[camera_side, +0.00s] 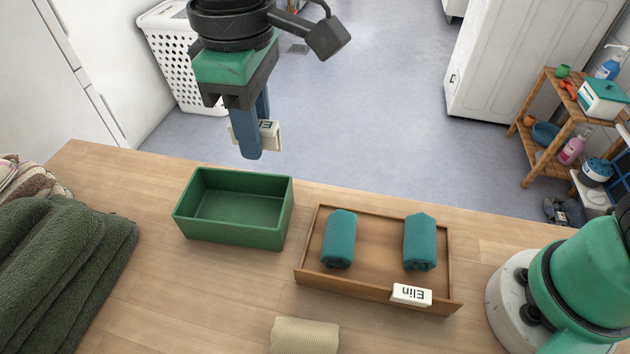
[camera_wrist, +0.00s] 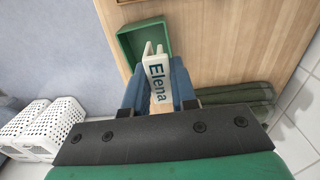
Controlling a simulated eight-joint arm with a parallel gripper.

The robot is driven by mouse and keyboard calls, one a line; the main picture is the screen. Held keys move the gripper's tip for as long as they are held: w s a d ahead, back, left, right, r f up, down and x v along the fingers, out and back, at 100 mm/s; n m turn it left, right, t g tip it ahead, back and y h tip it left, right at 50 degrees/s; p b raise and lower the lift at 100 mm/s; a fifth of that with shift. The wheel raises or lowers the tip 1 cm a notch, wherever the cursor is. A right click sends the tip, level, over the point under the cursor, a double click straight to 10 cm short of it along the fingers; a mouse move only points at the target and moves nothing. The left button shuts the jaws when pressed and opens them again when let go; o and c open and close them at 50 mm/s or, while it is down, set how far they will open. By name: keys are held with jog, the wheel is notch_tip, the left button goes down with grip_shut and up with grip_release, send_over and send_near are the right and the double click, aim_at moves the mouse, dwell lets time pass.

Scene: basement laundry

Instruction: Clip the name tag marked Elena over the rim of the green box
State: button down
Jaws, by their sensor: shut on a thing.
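My gripper (camera_side: 250,135) is shut on a white name tag (camera_side: 270,134), held above the table's far edge, just behind and above the green box. The tag is apart from the rim.
A wooden tray (camera_side: 310,262) with two rolled teal cloths (camera_side: 339,238) stands right of the box, a tag marked Elin (camera_side: 411,294) on its front rim. Folded dark green towels (camera_side: 70,260) lie at left. A beige rolled cloth (camera_side: 305,335) is at the front.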

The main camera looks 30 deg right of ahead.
send_over(243, 172)
jog(key=shift+n, duration=0.3)
notch_tip(243, 172, down, 8)
jog(key=shift+f, duration=0.1)
jog(key=shift+f, duration=2.5)
jog(key=shift+f, duration=1)
jog(key=c, duration=0.6)
grip_release()
